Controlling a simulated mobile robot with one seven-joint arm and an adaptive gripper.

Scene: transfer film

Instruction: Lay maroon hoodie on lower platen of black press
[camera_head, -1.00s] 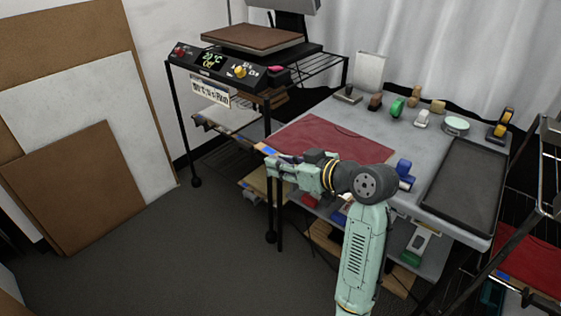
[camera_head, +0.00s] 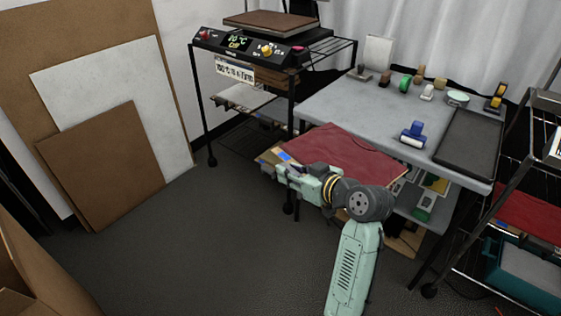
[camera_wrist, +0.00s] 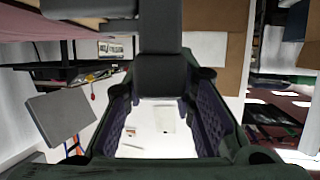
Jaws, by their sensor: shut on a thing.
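The maroon hoodie (camera_head: 352,152) is a flat, wide piece in the head view. It reaches out past the front edge of the grey table, in front of and below the press. My gripper (camera_head: 284,170) is at its front left corner and is shut on it; the exact contact is hard to see. The wrist view shows my gripper's fingers (camera_wrist: 157,125) from close up, with a strip of maroon cloth (camera_wrist: 32,28) at the upper left. The black press (camera_head: 245,50) stands at the back left on a wire cart. Its brown lower platen (camera_head: 270,24) faces up, bare.
The grey table (camera_head: 345,100) holds a blue tape dispenser (camera_head: 413,134), several stampers along the back and a black tray (camera_head: 468,140). Brown and white boards (camera_head: 110,110) lean on the left wall. The floor (camera_head: 190,235) in front is open.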

